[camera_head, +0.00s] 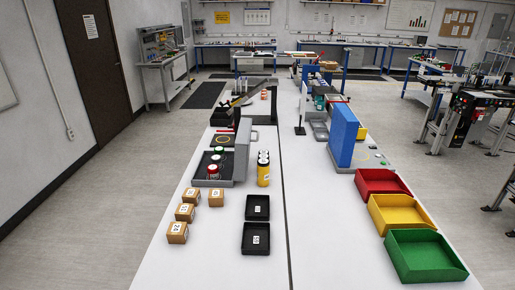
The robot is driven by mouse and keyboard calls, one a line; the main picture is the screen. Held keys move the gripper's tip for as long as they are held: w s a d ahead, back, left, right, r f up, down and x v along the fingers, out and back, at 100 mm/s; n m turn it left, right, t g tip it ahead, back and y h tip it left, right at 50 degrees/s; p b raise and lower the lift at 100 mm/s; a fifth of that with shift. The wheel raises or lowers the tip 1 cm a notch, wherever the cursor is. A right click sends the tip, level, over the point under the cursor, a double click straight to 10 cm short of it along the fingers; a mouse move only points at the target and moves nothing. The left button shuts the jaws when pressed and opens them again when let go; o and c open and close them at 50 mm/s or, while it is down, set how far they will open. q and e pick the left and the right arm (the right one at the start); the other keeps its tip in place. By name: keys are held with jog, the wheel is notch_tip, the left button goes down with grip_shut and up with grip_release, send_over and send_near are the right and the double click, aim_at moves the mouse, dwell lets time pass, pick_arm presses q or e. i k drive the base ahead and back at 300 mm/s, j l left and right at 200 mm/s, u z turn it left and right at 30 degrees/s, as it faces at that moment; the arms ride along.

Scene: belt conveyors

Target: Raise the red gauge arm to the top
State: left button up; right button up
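No part clearly reads as the red gauge arm. A thin red strip (224,131) shows at the back of a small grey-and-black station (240,151) on the left belt table, and it looks low and flat. A thin orange-red bar (298,53) lies level farther back in the middle. Both are too small to tell what they are. The station also carries a yellow ring and a column of round green, white and red-topped pieces (213,168). Neither of my grippers is in view.
Several numbered tan boxes (185,212), black trays (256,238) and a yellow-black cylinder (263,168) stand on the left table. A blue upright panel (343,135) and red (381,183), yellow and green (424,255) bins stand right. The front middle is clear.

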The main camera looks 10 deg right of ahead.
aim_at(229, 127)
jog(key=i+l, duration=0.1)
jog(key=l, duration=0.25)
jog(key=i+l, duration=0.1)
jog(key=l, duration=0.65)
jog(key=i+u, duration=0.1)
jog(key=u, duration=2.3)
jog(key=i+j+u, duration=0.1)
jog(key=u, duration=0.35)
jog(key=i+j+u, duration=0.1)
jog(key=u, duration=0.3)
jog(key=i+u, duration=0.1)
jog(key=u, duration=0.35)
jog(key=i+l+z, duration=0.1)
jog(key=i+z, duration=0.25)
jog(key=i+j+z, duration=0.1)
jog(key=i+z, duration=0.25)
jog(key=i, duration=0.15)
jog(key=i+j+z, duration=0.15)
jog(key=i+z, duration=0.9)
jog(key=i, duration=0.25)
jog(key=i+j+z, duration=0.2)
jog(key=i+z, duration=0.2)
jog(key=i+l+z, duration=0.15)
jog(key=i+z, duration=0.55)
jog(key=z, duration=0.2)
jog(key=i+j+z, duration=0.1)
jog(key=i+z, duration=0.25)
jog(key=z, duration=0.15)
